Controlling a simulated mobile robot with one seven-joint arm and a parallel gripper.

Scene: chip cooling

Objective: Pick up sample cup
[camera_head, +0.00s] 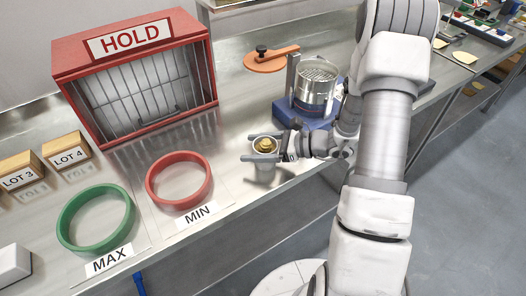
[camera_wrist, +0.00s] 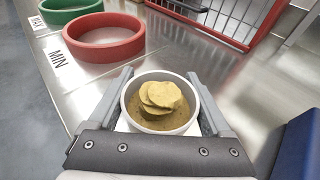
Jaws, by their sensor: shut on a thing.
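The sample cup (camera_head: 264,150) is a small light grey cup with yellow-brown chips in it. It stands out between the fingers in the head view and fills the middle of the wrist view (camera_wrist: 188,124). Several round chips (camera_wrist: 158,96) are stacked inside it. My gripper (camera_head: 263,149) is shut on the cup, with one finger on either side. In the wrist view the fingers (camera_wrist: 162,100) flank the cup left and right. The cup looks upright. I cannot tell whether its base touches the counter.
A red MIN ring (camera_head: 150,190) and green MAX ring (camera_head: 64,240) lie to the left. The red HOLD cage (camera_head: 213,90) stands behind. A blue-based metal sieve device (camera_head: 316,88) is close on the right. An orange paddle (camera_head: 268,64) lies farther back. Bare counter lies around the cup.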

